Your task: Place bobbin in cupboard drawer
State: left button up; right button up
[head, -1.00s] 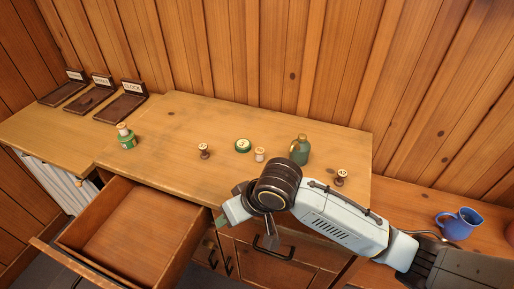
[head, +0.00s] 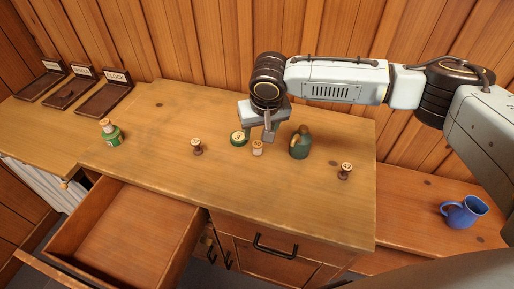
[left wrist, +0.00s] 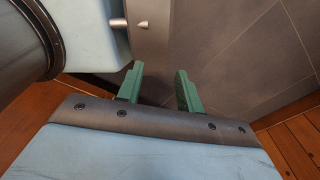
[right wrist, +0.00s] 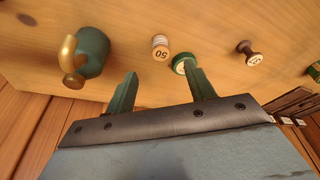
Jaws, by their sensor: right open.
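Three bobbins stand on the cupboard top: a dark brown one (head: 197,147), a pale one (head: 257,148) near the middle, and another dark brown one (head: 345,171) at the right. The cupboard drawer (head: 130,235) is pulled open and looks empty. My right gripper (head: 268,132) is open and empty, above the cupboard top beside the pale bobbin. In the right wrist view the pale bobbin, marked 50 (right wrist: 160,48), stands beyond and between the open fingers (right wrist: 160,85). My left gripper (left wrist: 160,75) is open and empty, seen only in the left wrist view.
A green tin (head: 239,138) stands left of the pale bobbin, a green jug (head: 300,142) right of it. Labelled dark trays (head: 104,98) lie at the far left.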

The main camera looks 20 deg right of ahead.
aim_at(257, 144)
jog(key=x, duration=0.4)
jog(key=shift+b, duration=0.3)
jog(key=shift+b+x, duration=0.6)
jog(key=shift+x, duration=2.2)
pick_arm(q)
jog(key=shift+s+a+f, duration=0.2)
jog(key=shift+a+f, duration=0.8)
jog(key=shift+a, duration=0.15)
pick_arm(e)
jog(key=shift+r, duration=0.1)
pick_arm(q)
jog(key=shift+w+d, duration=0.2)
jog(key=shift+w, duration=0.1)
pick_arm(e)
jog(key=shift+a, duration=0.1)
jog(key=c, duration=1.1)
